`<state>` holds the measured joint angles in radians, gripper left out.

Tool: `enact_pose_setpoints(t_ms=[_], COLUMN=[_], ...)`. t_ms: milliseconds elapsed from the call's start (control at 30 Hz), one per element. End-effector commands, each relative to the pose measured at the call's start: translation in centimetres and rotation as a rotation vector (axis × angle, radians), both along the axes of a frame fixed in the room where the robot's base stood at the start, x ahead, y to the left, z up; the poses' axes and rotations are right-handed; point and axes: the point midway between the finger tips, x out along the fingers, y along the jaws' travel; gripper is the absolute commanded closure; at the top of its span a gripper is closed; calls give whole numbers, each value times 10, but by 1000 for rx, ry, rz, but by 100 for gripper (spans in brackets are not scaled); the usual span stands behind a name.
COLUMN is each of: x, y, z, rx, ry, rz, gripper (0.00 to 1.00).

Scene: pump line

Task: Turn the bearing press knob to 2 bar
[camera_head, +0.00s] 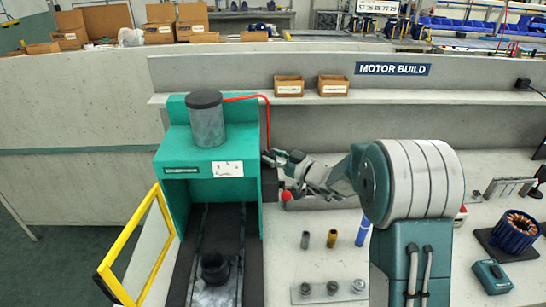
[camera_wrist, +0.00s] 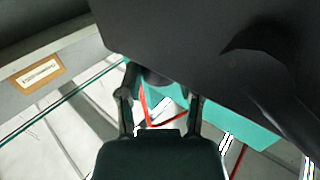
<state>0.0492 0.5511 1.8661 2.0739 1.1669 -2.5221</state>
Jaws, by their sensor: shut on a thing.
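The bearing press (camera_head: 180,140) is a green housing with a grey cylinder on top, at the centre left of the head view. Its knob (camera_wrist: 152,76) is dark and sits between my two fingers in the wrist view. My gripper (camera_head: 270,158) is at the right side of the press, with its fingers shut on the knob. In the head view the fingers hide most of the knob. I cannot read any pressure value or knob mark. A white label (camera_head: 227,169) is on the press front.
A red hose (camera_head: 268,112) runs from the press top down near my gripper. A red button (camera_head: 286,196) is below my wrist. A yellow guard frame (camera_head: 135,245) stands left of the press. Small cylindrical parts (camera_head: 332,238) stand on the bench to the right. Two boxes (camera_head: 289,86) sit on the shelf.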

Motion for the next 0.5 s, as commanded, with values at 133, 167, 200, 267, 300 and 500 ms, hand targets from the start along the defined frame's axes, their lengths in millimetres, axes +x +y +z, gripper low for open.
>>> enact_pose_setpoints(t_ms=[133, 167, 200, 267, 300, 500], x=[1, 1, 1, 1, 1, 0], y=[-1, -1, -1, 0, 0, 0], z=[1, 1, 1, 1, 1, 1], rx=[0, 0, 0, 0, 1, 0], ry=[-3, -3, -3, -3, -2, -1], rz=[-2, -2, -1, -1, -1, 0], gripper=[48, 35, 18, 18, 18, 18])
